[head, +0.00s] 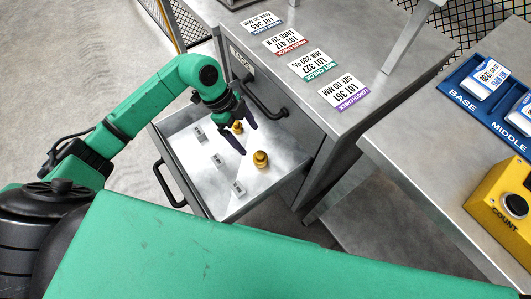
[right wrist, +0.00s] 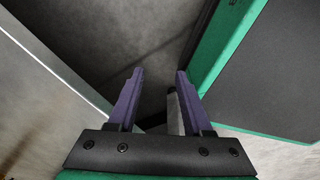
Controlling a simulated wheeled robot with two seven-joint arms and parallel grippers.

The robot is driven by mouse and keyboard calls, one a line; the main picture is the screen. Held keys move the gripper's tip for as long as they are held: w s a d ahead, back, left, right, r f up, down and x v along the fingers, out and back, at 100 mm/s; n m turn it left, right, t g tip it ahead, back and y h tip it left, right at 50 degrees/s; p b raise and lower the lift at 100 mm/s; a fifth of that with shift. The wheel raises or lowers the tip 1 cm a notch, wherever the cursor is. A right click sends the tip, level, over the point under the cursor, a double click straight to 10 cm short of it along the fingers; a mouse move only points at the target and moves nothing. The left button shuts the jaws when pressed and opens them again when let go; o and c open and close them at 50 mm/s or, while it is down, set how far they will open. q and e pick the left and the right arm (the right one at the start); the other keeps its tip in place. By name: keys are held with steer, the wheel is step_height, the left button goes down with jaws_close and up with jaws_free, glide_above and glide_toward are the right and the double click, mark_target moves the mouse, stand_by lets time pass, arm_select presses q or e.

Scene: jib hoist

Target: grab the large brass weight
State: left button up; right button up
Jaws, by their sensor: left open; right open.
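An open metal drawer (head: 205,196) holds two brass weights in the head view. The larger-looking brass weight (head: 260,159) stands upright on the drawer floor toward the right. A smaller-looking brass weight (head: 237,127) is behind it, close to my left gripper's fingers and partly hidden. My left gripper (head: 248,136) is open over the drawer, its purple fingers spread above and beside the weights. I cannot tell whether it touches either one. My right gripper (right wrist: 159,73) is open and empty in the right wrist view, with no weight there.
Small labels (head: 218,160) lie along the drawer floor. The drawer's handle (head: 168,184) is at its front left. Lot cards (head: 343,91) lie on the cabinet top. A blue tray (head: 463,85) and yellow counter box (head: 499,205) sit on the right-hand bench.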

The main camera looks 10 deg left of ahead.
mark_target(258, 153)
arm_select(q)
steer(key=x, duration=1)
steer(key=shift+s+d+f, duration=0.15)
steer(key=shift+s+f, duration=0.1)
steer(key=shift+s, duration=0.1)
steer(key=shift+r, duration=0.1)
jaws_close()
